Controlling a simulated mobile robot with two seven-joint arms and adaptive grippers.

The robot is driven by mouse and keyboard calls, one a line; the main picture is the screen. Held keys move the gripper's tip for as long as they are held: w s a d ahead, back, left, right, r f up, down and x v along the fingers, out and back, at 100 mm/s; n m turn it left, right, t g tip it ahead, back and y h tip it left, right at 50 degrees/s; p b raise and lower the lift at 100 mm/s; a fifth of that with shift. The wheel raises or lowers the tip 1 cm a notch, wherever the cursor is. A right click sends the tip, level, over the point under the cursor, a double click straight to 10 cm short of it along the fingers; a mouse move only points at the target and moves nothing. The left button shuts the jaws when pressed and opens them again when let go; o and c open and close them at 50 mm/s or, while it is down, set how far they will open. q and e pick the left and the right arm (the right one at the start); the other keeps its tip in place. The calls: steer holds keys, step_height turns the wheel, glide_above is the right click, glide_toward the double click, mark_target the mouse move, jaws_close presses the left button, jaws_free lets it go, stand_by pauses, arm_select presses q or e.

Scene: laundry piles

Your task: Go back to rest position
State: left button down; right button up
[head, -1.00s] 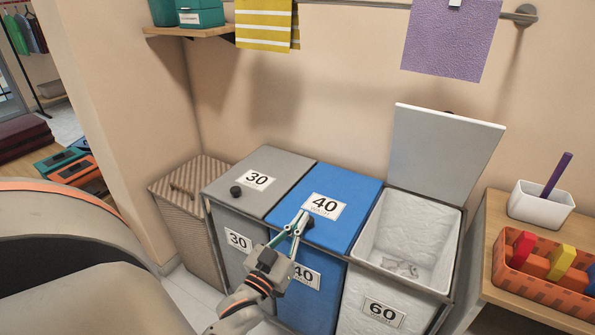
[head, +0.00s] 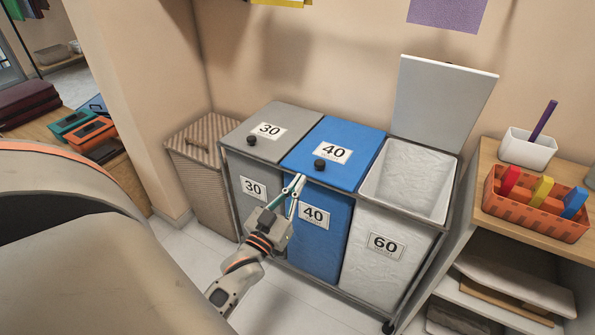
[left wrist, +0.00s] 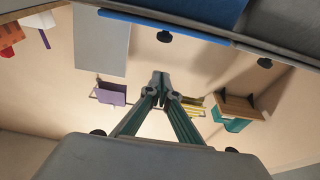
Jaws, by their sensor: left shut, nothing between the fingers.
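My left gripper (head: 293,186) is shut and empty. In the head view it is in front of the blue 40 bin (head: 325,225), just below the edge of its closed blue lid (head: 345,137). I cannot tell whether it touches the bin. In the left wrist view the fingertips (left wrist: 160,82) meet, with nothing between them. The black knob (head: 319,164) on the blue lid is a little above and right of the fingertips in the head view. My right gripper is not in view.
The grey 30 bin (head: 240,180) is closed. The white 60 bin (head: 370,255) has its lid (head: 440,100) raised against the wall. A wicker hamper (head: 205,190) stands at the left. A wooden shelf with an orange basket (head: 530,217) is at the right. Floor (head: 285,305) in front is clear.

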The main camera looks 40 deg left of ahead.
arm_select(q)
steer(key=shift+s+f, duration=0.1)
steer(key=shift+s, duration=0.1)
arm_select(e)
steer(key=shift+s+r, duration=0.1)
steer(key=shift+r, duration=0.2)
arm_select(q)
steer(key=s+d+f+m+g+h+p, duration=0.3)
steer(key=s+d+f+g+p, duration=0.2)
steer(key=s+d, duration=0.5)
steer(key=s+d+f+m+g+h+p, duration=0.3)
steer(key=s+d+f+g+h+p, duration=0.1)
steer(key=s+d+f, duration=0.5)
steer(key=s+d+g, duration=0.1)
steer(key=s+d, duration=0.1)
steer(key=shift+s+f+m+p, duration=0.15)
steer(key=shift+s+m+p, duration=0.2)
steer(key=shift+s+m, duration=0.05)
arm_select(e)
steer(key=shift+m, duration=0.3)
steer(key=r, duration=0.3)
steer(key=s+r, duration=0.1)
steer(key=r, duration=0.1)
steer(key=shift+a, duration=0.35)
